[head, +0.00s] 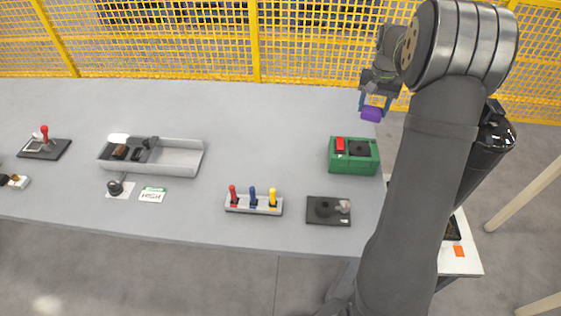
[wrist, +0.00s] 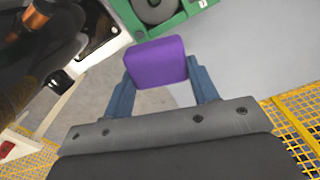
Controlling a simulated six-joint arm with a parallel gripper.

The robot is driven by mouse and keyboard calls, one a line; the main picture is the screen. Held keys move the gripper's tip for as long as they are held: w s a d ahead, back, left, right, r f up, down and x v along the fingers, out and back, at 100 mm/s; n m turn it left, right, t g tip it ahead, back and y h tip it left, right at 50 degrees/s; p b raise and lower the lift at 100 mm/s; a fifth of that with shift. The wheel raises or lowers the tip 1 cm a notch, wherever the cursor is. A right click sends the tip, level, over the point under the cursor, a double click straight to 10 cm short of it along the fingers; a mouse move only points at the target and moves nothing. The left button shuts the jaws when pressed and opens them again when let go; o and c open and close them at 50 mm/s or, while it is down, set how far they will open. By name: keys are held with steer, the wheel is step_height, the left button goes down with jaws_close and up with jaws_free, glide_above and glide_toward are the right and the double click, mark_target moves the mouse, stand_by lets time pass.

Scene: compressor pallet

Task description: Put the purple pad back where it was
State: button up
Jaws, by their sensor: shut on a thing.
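The purple pad (head: 372,114) is held between the two blue fingers of my gripper (head: 375,103), above the right back part of the grey table. In the wrist view the purple pad (wrist: 157,62) fills the space between the fingertips (wrist: 158,72), and nothing shows beneath it touching it. The green box (head: 354,156) stands on the table below and nearer the camera, with a red block and a dark round part on top. Part of the green box (wrist: 192,8) also shows at the top of the wrist view.
The table (head: 270,110) is bare at the back middle. A black plate (head: 328,211), a stand with red, blue and yellow pegs (head: 253,206), a grey tray (head: 175,158) and a HIGH card (head: 152,195) lie on it. A yellow mesh fence (head: 300,40) runs behind.

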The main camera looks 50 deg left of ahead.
steer(key=s+a+f+n, duration=0.1)
steer(key=s+a+f, duration=0.15)
steer(key=s, duration=0.65)
steer(key=s+a+f+n, duration=0.2)
steer(key=s+a, duration=0.1)
steer(key=s, duration=0.5)
glide_above(280, 159)
step_height(280, 159, down, 7)
steer(key=shift+w+f, duration=0.1)
steer(key=shift+a+f, duration=0.1)
steer(key=shift+f, duration=2)
steer(key=shift+f, duration=0.1)
steer(key=o, duration=0.9)
steer(key=shift+o, duration=0.2)
step_height(280, 159, up, 12)
